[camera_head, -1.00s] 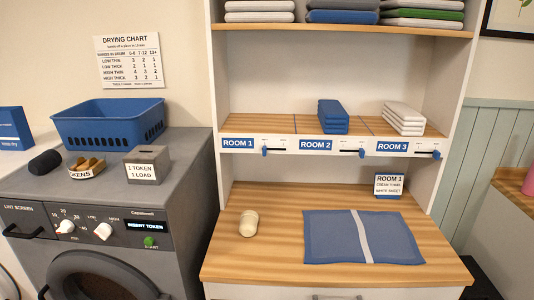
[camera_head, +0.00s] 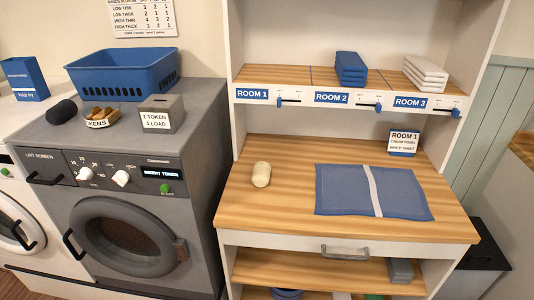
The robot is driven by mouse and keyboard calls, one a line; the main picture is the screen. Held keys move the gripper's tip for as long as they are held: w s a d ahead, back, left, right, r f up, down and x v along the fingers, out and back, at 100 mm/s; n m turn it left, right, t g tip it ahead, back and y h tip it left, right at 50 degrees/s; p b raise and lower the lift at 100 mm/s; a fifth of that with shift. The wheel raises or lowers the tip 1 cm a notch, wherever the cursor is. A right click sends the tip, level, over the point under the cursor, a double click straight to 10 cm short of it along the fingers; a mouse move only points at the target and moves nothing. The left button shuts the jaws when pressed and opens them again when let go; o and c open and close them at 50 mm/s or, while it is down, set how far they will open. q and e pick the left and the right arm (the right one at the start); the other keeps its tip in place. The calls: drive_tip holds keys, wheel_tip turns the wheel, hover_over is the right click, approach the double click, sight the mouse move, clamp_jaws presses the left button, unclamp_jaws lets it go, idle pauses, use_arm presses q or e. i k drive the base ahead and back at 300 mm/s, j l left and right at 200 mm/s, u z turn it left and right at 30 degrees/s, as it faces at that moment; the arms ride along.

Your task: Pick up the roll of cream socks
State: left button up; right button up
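The roll of cream socks (camera_head: 261,174) is a small cream cylinder. It lies on the left part of the wooden counter (camera_head: 270,208), apart from the blue mat. Neither of my grippers is in the head view.
A blue mat (camera_head: 338,192) with a pale stripe lies right of the roll. A ROOM 1 card (camera_head: 404,143) stands behind it. The grey dryer (camera_head: 190,137), with a blue basket (camera_head: 124,74) on top, stands left. A shelf (camera_head: 282,77) overhangs the counter's back. Bare counter surrounds the roll.

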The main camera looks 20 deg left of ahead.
sight(261, 172)
drive_tip(key=i+l, duration=0.95)
drive_tip(key=l, duration=0.2)
drive_tip(key=u, duration=1.2)
